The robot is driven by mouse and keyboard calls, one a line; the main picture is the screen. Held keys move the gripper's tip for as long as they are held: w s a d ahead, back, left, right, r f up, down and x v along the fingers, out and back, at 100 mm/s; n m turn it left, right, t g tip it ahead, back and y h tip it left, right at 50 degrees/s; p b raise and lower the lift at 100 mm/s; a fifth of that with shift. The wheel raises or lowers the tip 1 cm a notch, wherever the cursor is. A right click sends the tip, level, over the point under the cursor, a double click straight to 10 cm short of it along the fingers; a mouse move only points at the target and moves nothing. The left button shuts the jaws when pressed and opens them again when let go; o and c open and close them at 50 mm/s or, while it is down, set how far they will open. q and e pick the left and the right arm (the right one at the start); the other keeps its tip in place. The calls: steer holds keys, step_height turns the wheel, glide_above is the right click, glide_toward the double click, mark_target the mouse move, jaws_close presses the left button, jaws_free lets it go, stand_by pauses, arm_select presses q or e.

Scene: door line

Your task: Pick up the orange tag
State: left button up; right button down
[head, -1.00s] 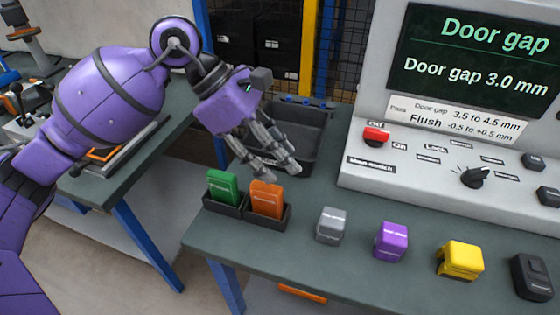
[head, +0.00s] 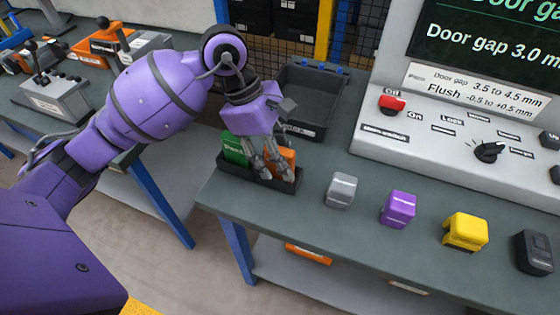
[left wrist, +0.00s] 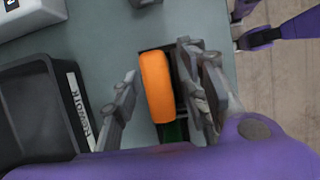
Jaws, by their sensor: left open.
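The orange tag (head: 281,158) stands upright in a black holder (head: 232,185) on the workbench, beside a green tag (head: 236,149). My left gripper (head: 268,174) is over the holder, and its fingers partly hide the orange tag. In the left wrist view the orange tag (left wrist: 158,86) lies between the two spread fingers (left wrist: 160,100) of the open gripper, with a gap on the left side. On the right side the finger is close to it, and I cannot tell whether it touches. My right gripper is out of view.
A black bin (head: 310,105) stands behind the holder; the left wrist view shows it labelled Rework (left wrist: 40,110). Grey (head: 341,190), purple (head: 398,208) and yellow (head: 465,231) blocks stand to the right. A control console (head: 450,125) rises behind them.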

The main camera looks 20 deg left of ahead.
arm_select(q)
steer(key=shift+c, duration=0.3)
jaws_close()
steer(key=shift+r, duration=0.15)
